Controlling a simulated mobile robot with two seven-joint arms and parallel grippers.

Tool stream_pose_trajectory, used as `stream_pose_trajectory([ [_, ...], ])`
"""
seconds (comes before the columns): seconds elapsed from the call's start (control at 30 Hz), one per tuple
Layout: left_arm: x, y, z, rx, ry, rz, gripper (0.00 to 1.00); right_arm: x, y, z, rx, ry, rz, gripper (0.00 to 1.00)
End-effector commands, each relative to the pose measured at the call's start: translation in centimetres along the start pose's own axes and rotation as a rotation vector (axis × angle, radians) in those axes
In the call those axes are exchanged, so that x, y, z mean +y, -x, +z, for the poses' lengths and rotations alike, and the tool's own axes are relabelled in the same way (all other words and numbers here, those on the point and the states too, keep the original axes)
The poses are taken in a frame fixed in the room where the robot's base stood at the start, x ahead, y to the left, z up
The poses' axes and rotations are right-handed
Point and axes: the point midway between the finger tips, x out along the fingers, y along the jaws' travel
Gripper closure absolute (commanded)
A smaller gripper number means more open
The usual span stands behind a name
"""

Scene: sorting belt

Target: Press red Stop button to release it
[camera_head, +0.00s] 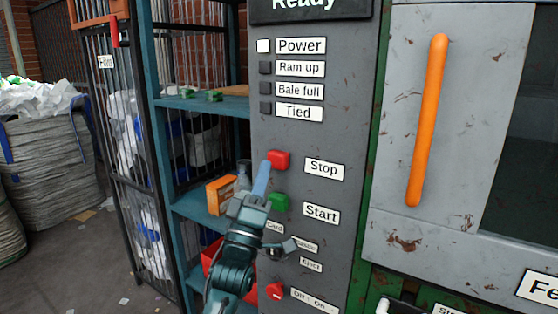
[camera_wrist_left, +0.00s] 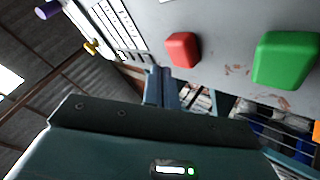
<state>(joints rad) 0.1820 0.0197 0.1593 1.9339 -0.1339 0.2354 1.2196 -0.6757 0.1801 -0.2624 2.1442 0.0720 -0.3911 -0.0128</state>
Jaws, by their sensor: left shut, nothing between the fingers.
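The red Stop button (camera_head: 279,160) sticks out from the grey control panel (camera_head: 318,230), left of the label "Stop". My left gripper (camera_head: 263,172) is shut and empty, pointing up. Its tips are just below and left of the red button in the head view; I cannot tell whether they touch it. In the left wrist view the red button (camera_wrist_left: 182,49) is just beyond and right of the fingertips (camera_wrist_left: 158,72). The green Start button (camera_head: 277,203) sits below the red one, partly beside the gripper. My right gripper is not in view.
A red rotary switch (camera_head: 275,291) and small labelled controls lie lower on the panel. A teal shelf (camera_head: 197,104) with an orange box (camera_head: 221,194) stands left of the panel. A door with an orange handle (camera_head: 427,120) is at right. White bags (camera_head: 42,140) stand at far left.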

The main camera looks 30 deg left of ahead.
Motion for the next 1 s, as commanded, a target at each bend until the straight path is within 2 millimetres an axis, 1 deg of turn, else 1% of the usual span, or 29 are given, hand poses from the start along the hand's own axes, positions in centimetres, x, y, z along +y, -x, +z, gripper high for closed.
stream_pose_trajectory([
  [0.17,1.0,1.1,-0.9,-0.001,-0.001,-0.001,1.00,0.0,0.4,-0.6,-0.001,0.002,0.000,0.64],
  [0.53,2.7,3.6,-2.7,-0.001,-0.001,-0.001,1.00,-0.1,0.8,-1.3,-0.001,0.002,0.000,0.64],
  [0.7,3.0,4.0,-3.0,0.000,0.000,0.001,1.00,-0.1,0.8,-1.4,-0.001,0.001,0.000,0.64],
  [1.0,2.9,4.0,-2.9,0.000,0.000,0.000,1.00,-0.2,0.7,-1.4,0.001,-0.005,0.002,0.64],
])
